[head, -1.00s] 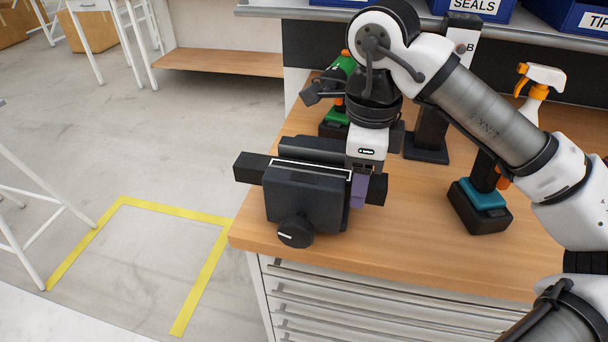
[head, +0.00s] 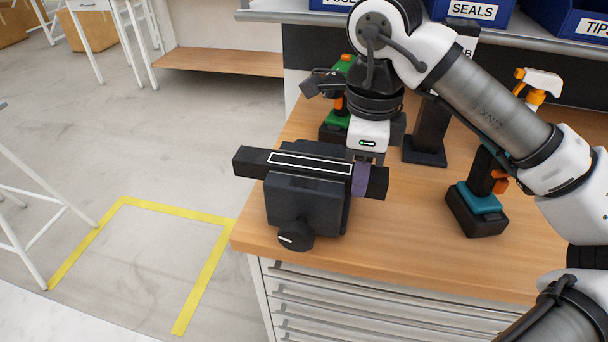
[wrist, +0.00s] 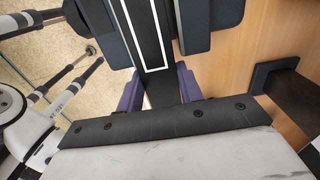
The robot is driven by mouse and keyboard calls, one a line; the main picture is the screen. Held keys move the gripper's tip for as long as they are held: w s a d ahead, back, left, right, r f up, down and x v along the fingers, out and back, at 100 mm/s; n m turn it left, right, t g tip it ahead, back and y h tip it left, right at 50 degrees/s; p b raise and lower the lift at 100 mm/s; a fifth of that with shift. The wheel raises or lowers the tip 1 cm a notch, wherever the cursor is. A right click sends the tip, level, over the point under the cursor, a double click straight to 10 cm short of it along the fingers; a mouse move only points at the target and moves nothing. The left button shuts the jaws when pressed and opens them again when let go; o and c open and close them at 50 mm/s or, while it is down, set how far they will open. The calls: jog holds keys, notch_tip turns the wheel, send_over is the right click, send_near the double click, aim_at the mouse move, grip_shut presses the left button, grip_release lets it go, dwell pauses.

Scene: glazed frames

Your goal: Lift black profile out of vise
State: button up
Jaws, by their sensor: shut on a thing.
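The black profile (head: 252,162) is a long dark bar with a white rectangular outline on its top face. It lies across the dark vise (head: 305,205) on the bench, its ends reaching past both sides. Its top stands above the front jaw; I cannot tell whether its lower edge is clear of the jaws. My gripper (head: 360,180), with purple fingers, is shut on the profile near its right end. In the wrist view the fingers (wrist: 158,84) sit on either side of the profile (wrist: 148,35), and the vise jaws (wrist: 198,28) flank it further along.
The vise stands at the left front corner of the wooden bench (head: 405,240). A teal-and-black drill (head: 480,205) stands to the right, a green tool (head: 338,125) behind. A black stand (head: 425,150) and a spray bottle (head: 538,85) are further back. Blue bins line the shelf above.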

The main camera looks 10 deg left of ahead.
jog(key=shift+r+p, duration=1.55)
jog(key=shift+r, duration=1.05)
